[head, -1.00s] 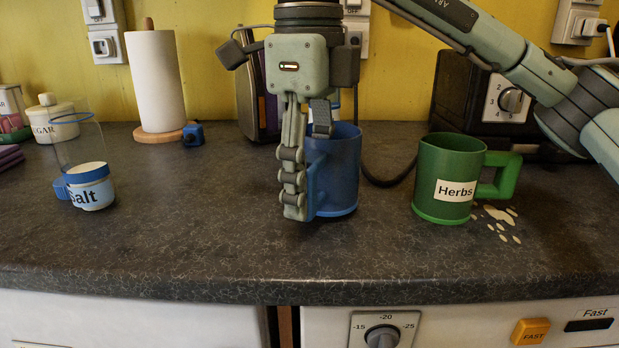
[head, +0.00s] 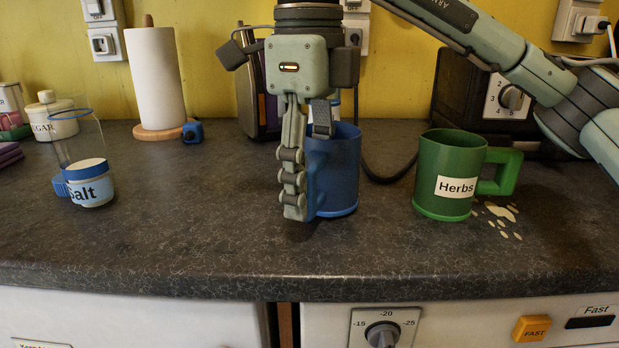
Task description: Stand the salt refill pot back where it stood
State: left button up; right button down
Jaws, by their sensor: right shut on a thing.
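A blue mug-like pot (head: 340,175) stands upright at mid-counter, its base at or very near the worktop. No label shows on it from here. My right gripper (head: 306,170) points down at its left side, shut on the pot at its handle; the fingers hide much of the handle. A clear jar (head: 83,165) labelled Salt, with a blue handle and white contents low inside, stands at the left. A green pot (head: 440,165) labelled Herbs, handle to the right, stands right of the blue pot, apart from it. My left gripper is out of view.
Pale spilled flakes (head: 503,212) lie right of the green pot. A paper roll (head: 155,80), a small blue object (head: 192,132), a sugar pot (head: 55,115) and a dark appliance (head: 470,95) line the back. The front counter is clear; its edge (head: 200,280) is near.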

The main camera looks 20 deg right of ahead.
jog(key=shift+f, duration=0.35)
dwell(0.4)
jog(key=c, duration=0.6)
grip_release()
